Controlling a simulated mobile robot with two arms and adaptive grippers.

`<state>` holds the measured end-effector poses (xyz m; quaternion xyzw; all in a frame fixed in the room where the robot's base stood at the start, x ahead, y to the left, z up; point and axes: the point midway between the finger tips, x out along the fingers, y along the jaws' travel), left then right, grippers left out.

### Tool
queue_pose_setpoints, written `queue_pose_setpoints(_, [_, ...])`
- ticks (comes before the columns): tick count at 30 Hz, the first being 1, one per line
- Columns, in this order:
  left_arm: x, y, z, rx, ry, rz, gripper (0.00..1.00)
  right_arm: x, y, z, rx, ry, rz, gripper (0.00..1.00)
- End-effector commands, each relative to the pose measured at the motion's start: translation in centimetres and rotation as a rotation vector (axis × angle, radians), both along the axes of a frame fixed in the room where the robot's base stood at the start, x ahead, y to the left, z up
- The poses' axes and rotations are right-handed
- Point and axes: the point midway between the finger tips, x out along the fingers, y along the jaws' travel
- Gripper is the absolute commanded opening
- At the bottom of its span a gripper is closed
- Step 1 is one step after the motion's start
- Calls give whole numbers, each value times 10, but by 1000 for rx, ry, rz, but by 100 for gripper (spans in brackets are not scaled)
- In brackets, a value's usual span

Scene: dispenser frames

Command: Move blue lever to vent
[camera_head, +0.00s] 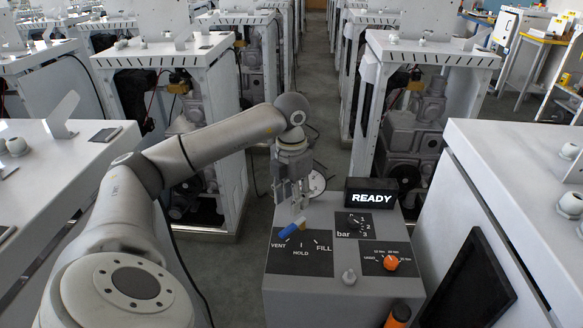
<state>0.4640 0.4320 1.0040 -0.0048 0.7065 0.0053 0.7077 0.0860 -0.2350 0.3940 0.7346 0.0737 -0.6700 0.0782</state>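The blue lever (291,229) is on the black VENT/HOLD/FILL plate (312,262) on top of the grey dispenser console. It slants, with its lower left end toward the VENT label and its upper right end close to my gripper. My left gripper (297,206) hangs fingers down just above and behind the lever. Its fingertips are small and overlap the lever's upper end in the picture, so I cannot tell whether they touch it or how far apart they are. My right gripper is not in view.
The console (325,290) also carries a lit READY display (371,193), a bar knob (357,222), an orange knob (391,262) and a grey button (349,277). A round gauge (317,183) stands behind the gripper. White dispenser frames line both sides, with an open aisle between.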

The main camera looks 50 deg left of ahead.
Motion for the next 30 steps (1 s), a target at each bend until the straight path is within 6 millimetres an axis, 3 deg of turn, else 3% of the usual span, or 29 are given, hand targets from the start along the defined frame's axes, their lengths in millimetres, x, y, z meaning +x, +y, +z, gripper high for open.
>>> queue_pose_setpoints(3, [1, 0, 21, -1, -4, 0, 39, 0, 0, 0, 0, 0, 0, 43])
queue_pose_setpoints(9, [0, 0, 37, -1, 0, 0, 39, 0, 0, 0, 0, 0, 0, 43])
queue_pose_setpoints(30, [0, 0, 38, 0, 0, 0, 39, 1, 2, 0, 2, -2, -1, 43])
